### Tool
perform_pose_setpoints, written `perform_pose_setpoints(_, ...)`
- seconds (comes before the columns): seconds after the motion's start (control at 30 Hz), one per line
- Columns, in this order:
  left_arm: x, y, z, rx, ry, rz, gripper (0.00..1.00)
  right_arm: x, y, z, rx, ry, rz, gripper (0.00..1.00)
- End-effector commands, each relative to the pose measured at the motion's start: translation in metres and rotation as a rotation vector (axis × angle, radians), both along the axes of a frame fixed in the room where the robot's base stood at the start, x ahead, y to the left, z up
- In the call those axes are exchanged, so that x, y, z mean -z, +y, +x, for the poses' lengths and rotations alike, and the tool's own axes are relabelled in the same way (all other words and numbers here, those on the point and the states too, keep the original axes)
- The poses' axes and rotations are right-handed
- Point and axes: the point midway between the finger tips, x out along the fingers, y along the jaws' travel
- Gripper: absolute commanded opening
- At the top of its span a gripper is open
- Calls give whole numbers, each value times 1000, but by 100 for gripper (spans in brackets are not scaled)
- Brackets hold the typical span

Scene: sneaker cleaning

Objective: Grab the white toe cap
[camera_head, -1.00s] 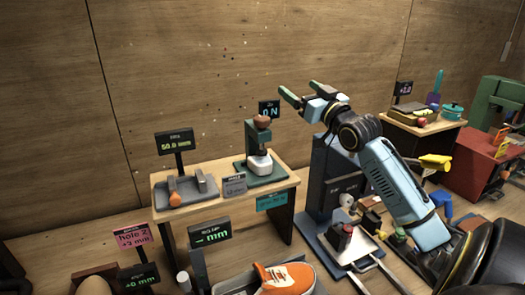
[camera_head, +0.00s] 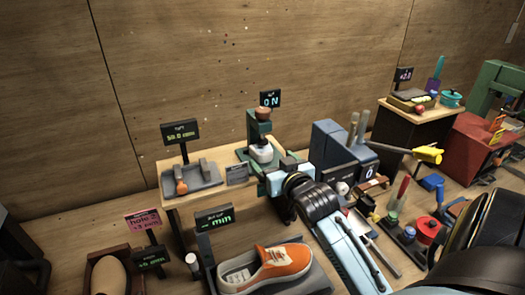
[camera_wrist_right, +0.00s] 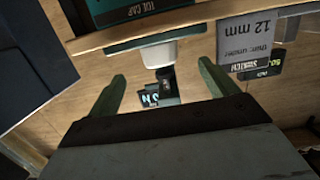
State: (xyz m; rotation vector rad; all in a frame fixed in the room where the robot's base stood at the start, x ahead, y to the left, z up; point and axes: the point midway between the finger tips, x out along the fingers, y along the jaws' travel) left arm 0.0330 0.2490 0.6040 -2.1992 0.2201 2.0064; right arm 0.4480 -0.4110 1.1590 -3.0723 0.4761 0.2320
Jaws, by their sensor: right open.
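The white toe cap (camera_head: 262,153) sits in a small green press stand (camera_head: 251,136) with a brown knob, on the wooden bench. In the right wrist view the toe cap (camera_wrist_right: 155,53) shows between and beyond the two green fingers. My right gripper (camera_wrist_right: 161,84) is open and empty, aimed at the toe cap from the front and apart from it. In the head view the right gripper (camera_head: 274,174) is at the bench's right end, its fingertips partly hidden. My left gripper is not in view.
A grey tray (camera_head: 205,182) with small tools and a grey sign (camera_head: 237,173) stand left of the press. The sign (camera_wrist_right: 245,45) is close to one finger in the wrist view. An orange sneaker (camera_head: 280,262) lies below. A dark blue machine (camera_head: 333,146) stands to the right.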

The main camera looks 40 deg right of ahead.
Motion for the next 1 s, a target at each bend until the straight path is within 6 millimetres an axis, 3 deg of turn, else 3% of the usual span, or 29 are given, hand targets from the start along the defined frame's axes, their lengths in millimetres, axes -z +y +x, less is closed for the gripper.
perform_pose_setpoints(0.33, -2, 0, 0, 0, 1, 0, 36, 4, -10, 30, 0, -1, -1, 85)
perform_pose_setpoints(0.6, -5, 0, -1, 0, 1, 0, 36, 9, -21, 65, 0, -1, -1, 85)
perform_pose_setpoints(0.93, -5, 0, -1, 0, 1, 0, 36, 12, -23, 71, 0, 0, -1, 85)
perform_pose_setpoints(1.0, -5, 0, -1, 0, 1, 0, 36, 11, -23, 71, 0, 0, -1, 79)
